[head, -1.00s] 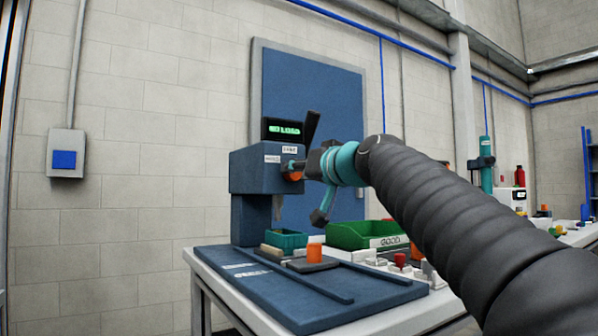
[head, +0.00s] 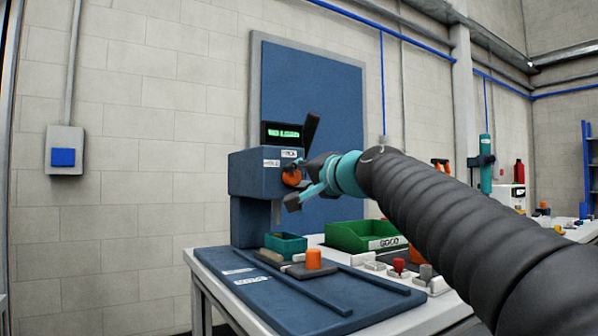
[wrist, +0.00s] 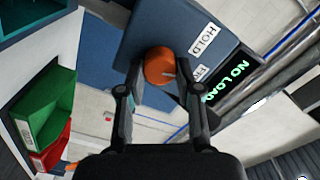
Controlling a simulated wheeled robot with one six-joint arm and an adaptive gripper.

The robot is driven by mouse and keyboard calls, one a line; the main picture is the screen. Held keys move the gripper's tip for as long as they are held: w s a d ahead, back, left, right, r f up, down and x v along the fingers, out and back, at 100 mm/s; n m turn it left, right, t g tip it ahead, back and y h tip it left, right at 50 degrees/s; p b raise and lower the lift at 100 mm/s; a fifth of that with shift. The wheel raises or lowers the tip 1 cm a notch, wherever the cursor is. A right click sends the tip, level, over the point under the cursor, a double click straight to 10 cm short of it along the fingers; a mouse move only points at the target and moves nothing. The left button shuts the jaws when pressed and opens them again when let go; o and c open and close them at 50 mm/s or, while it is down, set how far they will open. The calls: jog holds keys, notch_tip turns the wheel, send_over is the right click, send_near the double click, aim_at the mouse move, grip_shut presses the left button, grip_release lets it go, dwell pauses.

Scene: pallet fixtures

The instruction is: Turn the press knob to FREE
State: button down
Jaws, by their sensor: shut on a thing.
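The press (head: 262,172) is a dark blue block on a column. Its round orange knob (head: 291,178) is on the front face, and it also shows in the wrist view (wrist: 159,65). A HOLD label (wrist: 203,38) and a second, partly hidden label (wrist: 199,74) are beside the knob. A thin pale mark shows on the knob, but I cannot tell which label it points to. My gripper (head: 302,181) is at the press front, turned at a slant. In the wrist view its two fingers are on either side of the knob, shut on it.
A screen (head: 283,135) on the press shows green text, NO LOAD in the wrist view. Below are a teal bin (head: 286,246), an orange cylinder (head: 314,259) on a dark block, and a green GOOD bin (head: 362,237). Small buttons (head: 399,266) stand at the right.

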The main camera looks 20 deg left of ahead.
jog(key=shift+m+p, duration=0.55)
jog(key=shift+m, duration=0.95)
jog(key=c, duration=0.8)
grip_release()
jog(key=v, duration=1.2)
jog(key=shift+f, duration=0.1)
